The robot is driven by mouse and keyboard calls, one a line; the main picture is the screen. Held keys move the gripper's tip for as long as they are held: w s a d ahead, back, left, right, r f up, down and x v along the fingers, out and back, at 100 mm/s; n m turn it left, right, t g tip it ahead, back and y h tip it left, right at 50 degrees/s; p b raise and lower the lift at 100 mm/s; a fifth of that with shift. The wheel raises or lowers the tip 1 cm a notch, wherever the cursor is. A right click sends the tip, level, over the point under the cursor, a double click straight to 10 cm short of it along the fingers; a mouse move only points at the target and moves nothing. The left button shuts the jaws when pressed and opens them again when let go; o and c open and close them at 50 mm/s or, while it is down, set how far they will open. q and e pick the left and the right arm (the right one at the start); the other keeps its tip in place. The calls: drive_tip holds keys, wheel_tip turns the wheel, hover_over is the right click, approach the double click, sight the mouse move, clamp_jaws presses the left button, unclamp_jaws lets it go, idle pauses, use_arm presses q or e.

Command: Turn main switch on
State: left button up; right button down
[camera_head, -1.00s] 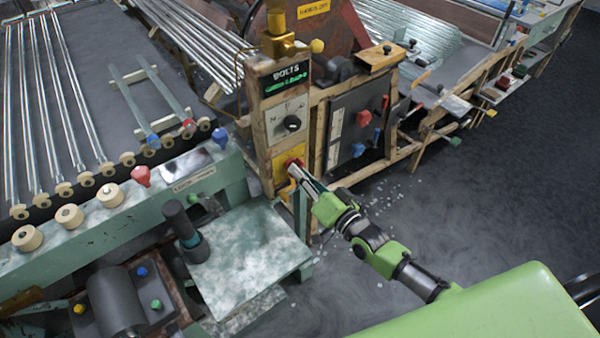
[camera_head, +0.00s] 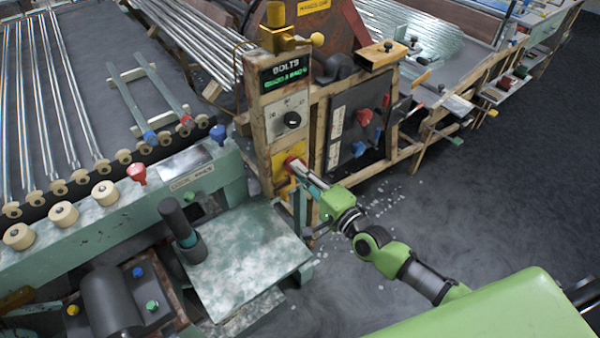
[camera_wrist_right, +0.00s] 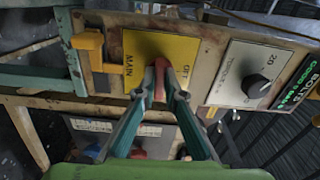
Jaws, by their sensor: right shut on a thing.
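The main switch is a red handle (camera_wrist_right: 160,74) on a yellow plate (camera_wrist_right: 178,47) lettered MAIN and OFF. In the right wrist view my right gripper (camera_wrist_right: 160,92) has its two teal-edged fingers shut on the red handle, one on each side. In the head view the red handle (camera_head: 290,163) shows small at the tip of my right gripper (camera_head: 299,170), and the yellow plate (camera_head: 281,155) is on the front of a wooden post. The fingers hide part of the handle. My left gripper is not in view.
An orange-yellow lever (camera_wrist_right: 90,42) sits close beside the plate. A dial panel (camera_head: 290,119) and a lit BOLTS display (camera_head: 286,74) are above the switch. A dark panel with red and blue knobs (camera_head: 356,122) stands to the right. Open floor (camera_head: 480,190) lies further right.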

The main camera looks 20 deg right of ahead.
drive_tip(key=shift+m, duration=0.4)
drive_tip(key=c, duration=2.1)
unclamp_jaws()
drive_tip(key=shift+c, duration=0.2)
drive_tip(key=v, duration=1.2)
